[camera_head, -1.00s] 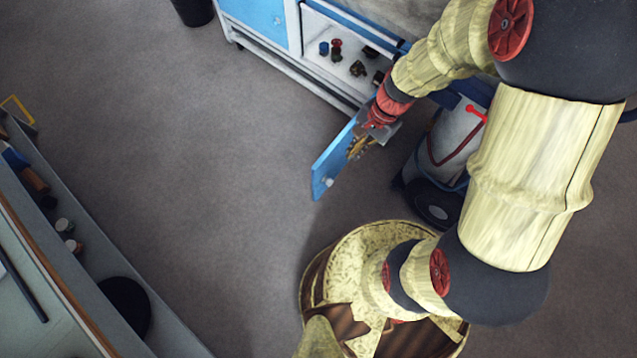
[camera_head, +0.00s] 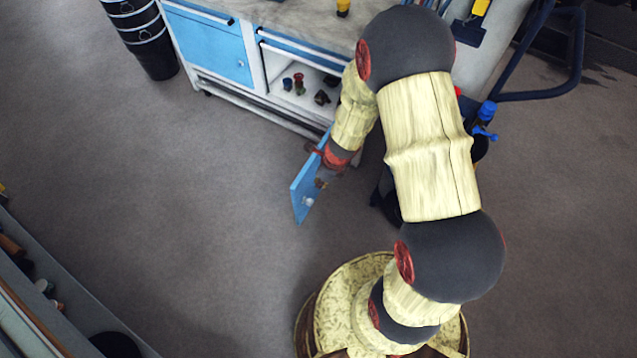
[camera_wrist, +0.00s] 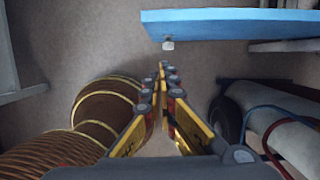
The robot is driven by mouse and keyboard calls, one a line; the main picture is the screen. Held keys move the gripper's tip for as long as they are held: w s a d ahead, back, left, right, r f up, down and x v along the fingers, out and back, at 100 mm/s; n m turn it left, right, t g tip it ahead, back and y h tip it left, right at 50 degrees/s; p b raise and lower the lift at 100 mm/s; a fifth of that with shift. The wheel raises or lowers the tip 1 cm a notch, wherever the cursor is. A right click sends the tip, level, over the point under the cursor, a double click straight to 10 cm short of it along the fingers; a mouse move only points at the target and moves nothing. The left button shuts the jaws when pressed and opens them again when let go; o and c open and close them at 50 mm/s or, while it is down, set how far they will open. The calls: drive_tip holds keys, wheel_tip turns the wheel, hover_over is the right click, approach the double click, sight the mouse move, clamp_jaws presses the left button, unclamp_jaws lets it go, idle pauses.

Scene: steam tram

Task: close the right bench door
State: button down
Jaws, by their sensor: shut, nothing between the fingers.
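The right bench door (camera_head: 308,187) is blue and stands swung open, out from the white and blue bench (camera_head: 262,75). Its small pale knob (camera_head: 308,201) is near the free end. The open compartment (camera_head: 290,100) behind it holds several small dark and red items. My gripper (camera_head: 322,181) is at the door's right side, partly hidden by my arm. In the wrist view my gripper (camera_wrist: 163,66) is shut and empty, its tips just short of the door (camera_wrist: 230,24) and its knob (camera_wrist: 168,45). I cannot tell whether they touch it.
The left bench door (camera_head: 212,47) is closed. A dark bin (camera_head: 150,45) stands left of the bench. A grey cylinder with hoses (camera_wrist: 285,118) is close on the right in the wrist view. Open floor (camera_head: 180,200) lies left of the door.

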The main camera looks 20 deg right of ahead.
drive_tip(key=w+a+f+b, duration=0.3)
drive_tip(key=w+f, duration=0.1)
drive_tip(key=f, duration=0.2)
drive_tip(key=shift+w+a+f, duration=0.2)
drive_tip(key=shift+a+f, duration=0.05)
idle(0.3)
